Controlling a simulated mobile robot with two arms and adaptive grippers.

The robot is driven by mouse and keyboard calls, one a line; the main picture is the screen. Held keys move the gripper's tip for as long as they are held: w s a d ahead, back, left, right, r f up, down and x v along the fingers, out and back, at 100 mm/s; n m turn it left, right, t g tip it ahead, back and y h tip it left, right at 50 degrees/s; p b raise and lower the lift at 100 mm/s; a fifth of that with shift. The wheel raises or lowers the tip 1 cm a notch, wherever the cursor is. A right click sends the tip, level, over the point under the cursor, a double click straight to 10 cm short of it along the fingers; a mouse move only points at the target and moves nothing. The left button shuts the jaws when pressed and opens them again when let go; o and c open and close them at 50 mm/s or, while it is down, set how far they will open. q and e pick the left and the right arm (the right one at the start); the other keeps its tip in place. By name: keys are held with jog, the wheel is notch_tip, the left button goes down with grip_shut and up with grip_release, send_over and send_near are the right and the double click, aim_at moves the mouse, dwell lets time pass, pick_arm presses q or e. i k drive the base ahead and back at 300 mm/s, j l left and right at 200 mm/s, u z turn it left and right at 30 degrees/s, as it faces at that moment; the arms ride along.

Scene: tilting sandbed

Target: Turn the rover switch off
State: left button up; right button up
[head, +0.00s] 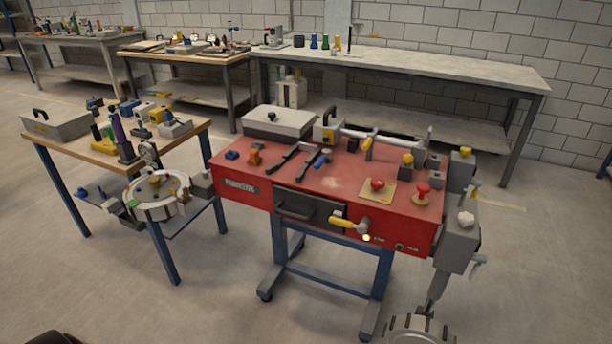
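No part is clearly readable as the rover switch. The red cart (235,166) at the centre carries several controls. On its front face are a yellow-handled lever (348,223), a small lit yellow lamp (366,238) and a dark round button with some green (399,246). The labels beside them are too small to read. On its top right are a red knob (377,184) on a yellow plate and a red mushroom-shaped knob (423,190). Neither of my grippers can be made out in the head view.
Grey boxes (462,235) hang on the cart's right side. Long benches (440,72) line the back wall. The floor before the cart is largely clear.

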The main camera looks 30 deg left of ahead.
aim_at(377, 184)
jog(key=i+l, duration=0.6)
jog(key=i+l+u, duration=0.2)
jog(key=u, duration=0.2)
jog(key=i+l+u, duration=0.2)
jog(key=u, duration=0.2)
jog(key=i+l+u, duration=0.1)
jog(key=l+u, duration=0.3)
